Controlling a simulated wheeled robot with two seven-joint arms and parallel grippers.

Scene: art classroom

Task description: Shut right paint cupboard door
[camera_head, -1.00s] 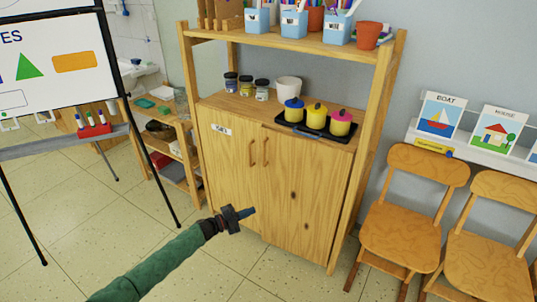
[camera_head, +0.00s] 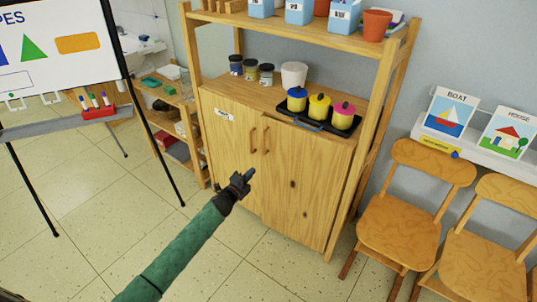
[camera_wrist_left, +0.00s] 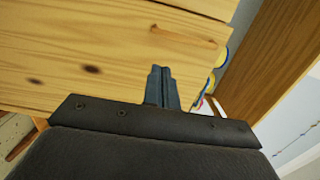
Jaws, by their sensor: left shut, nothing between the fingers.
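The wooden paint cupboard (camera_head: 226,150) stands in the middle of the head view, with two doors and a handle on each. The right door (camera_head: 305,200) has dark knots and stands slightly proud of the left door along its top and inner edge, so it looks a little ajar. My left gripper (camera_head: 249,174) is shut and empty, in front of the doors near their meeting edge, below the handles. In the left wrist view my fingers (camera_wrist_left: 162,74) point at the knotted right door (camera_wrist_left: 60,50), its handle (camera_wrist_left: 183,36) beyond. Contact cannot be told. My right gripper is out of view.
A black tray (camera_head: 312,127) with blue, yellow and pink-lidded pots sits on the cupboard top. Wooden chairs (camera_head: 400,230) stand to the right. An easel whiteboard (camera_head: 60,75) stands at the left. The floor before the doors is clear.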

